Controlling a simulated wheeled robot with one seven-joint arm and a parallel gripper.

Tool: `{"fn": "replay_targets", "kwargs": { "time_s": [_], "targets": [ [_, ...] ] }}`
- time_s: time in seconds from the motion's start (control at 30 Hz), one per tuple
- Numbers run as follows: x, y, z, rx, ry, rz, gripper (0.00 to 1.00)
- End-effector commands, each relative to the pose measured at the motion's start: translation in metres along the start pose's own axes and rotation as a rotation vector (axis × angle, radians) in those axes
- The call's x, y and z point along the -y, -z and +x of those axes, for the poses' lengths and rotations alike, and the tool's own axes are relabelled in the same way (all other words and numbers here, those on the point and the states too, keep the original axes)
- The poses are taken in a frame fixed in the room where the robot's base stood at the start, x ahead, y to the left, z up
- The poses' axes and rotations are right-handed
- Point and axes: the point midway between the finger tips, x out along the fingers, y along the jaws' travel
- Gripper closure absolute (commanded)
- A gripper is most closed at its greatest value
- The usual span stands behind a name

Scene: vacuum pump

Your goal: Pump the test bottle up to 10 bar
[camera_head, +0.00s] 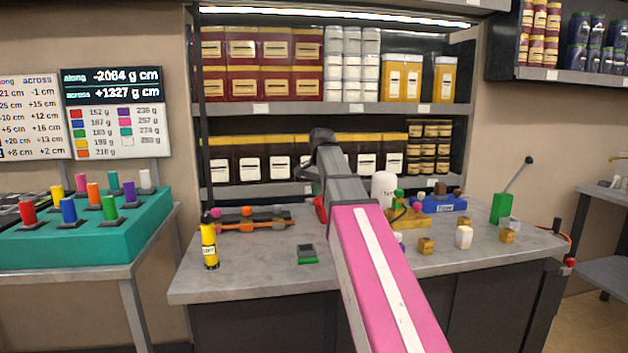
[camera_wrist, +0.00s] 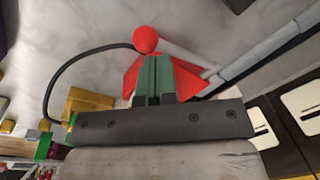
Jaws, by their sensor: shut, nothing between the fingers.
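The white test bottle (camera_head: 383,188) stands upright beside my arm, near gold blocks with a green knob (camera_head: 398,196). A green block (camera_head: 501,208) with a long, black-tipped lever (camera_head: 518,175) leaning right stands at the bench's right. My gripper (camera_wrist: 157,62) is shut and empty in the wrist view. A red body (camera_wrist: 188,82) and a red ball (camera_wrist: 146,39) lie behind its fingers; contact cannot be told. A red part (camera_head: 320,209) also shows left of my arm. My arm hides the fingers in the head view. No pressure reading is legible.
A gold block (camera_wrist: 90,102) and black hose (camera_wrist: 62,75) are at left in the wrist view. A blue block (camera_head: 440,204), yellow cylinder (camera_head: 209,246) and small dark device (camera_head: 307,253) sit on the grey bench (camera_head: 250,275). Stocked shelves (camera_head: 350,108) rise behind. The front left is fairly clear.

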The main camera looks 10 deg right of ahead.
Motion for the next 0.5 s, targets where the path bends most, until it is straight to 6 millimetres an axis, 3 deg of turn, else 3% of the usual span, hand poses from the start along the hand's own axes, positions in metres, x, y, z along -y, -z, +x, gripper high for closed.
{"fn": "replay_targets", "kwargs": {
  "time_s": [0.5],
  "targets": [
    [-0.0029, -0.0029, 0.0039, 0.0, 0.0, 0.0, 1.0]
  ]
}}
